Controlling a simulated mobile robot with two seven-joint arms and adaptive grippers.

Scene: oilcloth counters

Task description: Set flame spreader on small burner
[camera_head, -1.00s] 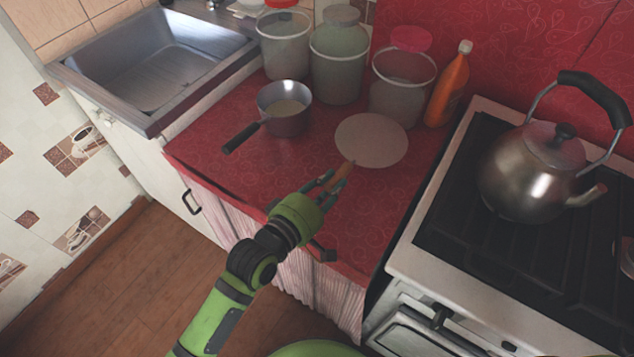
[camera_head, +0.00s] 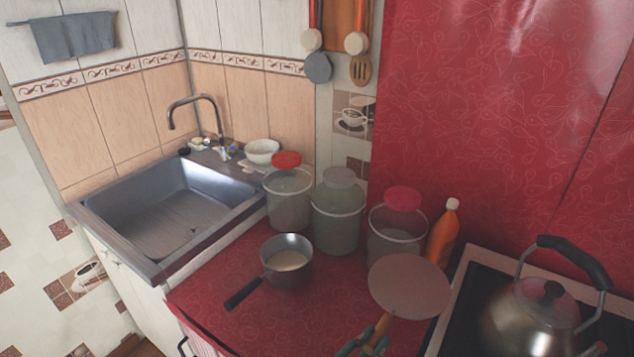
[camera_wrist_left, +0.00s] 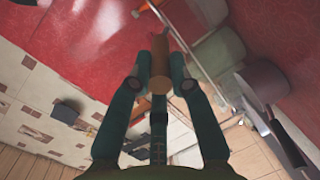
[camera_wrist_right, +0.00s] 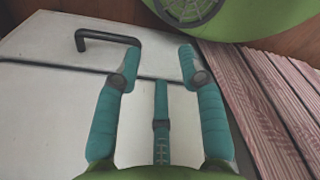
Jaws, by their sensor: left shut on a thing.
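The flame spreader is a flat round grey-pink disc (camera_head: 410,287) with a wooden handle. My left gripper (camera_head: 372,347) is shut on that handle at the bottom of the head view. The disc appears raised over the red counter, in front of a jar and the orange bottle. In the left wrist view the handle (camera_wrist_left: 158,75) sits between the two fingers. The stove (camera_head: 462,305) is at the lower right, largely cut off, and the small burner is not visible. My right gripper (camera_wrist_right: 155,62) is open and empty in front of a white cabinet front.
A metal kettle (camera_head: 540,315) stands on the stove. Several jars, one of them lidded in red (camera_head: 288,200), and an orange bottle (camera_head: 443,238) line the back of the counter. A saucepan (camera_head: 287,265) stands left of the spreader. The sink (camera_head: 170,215) is further left.

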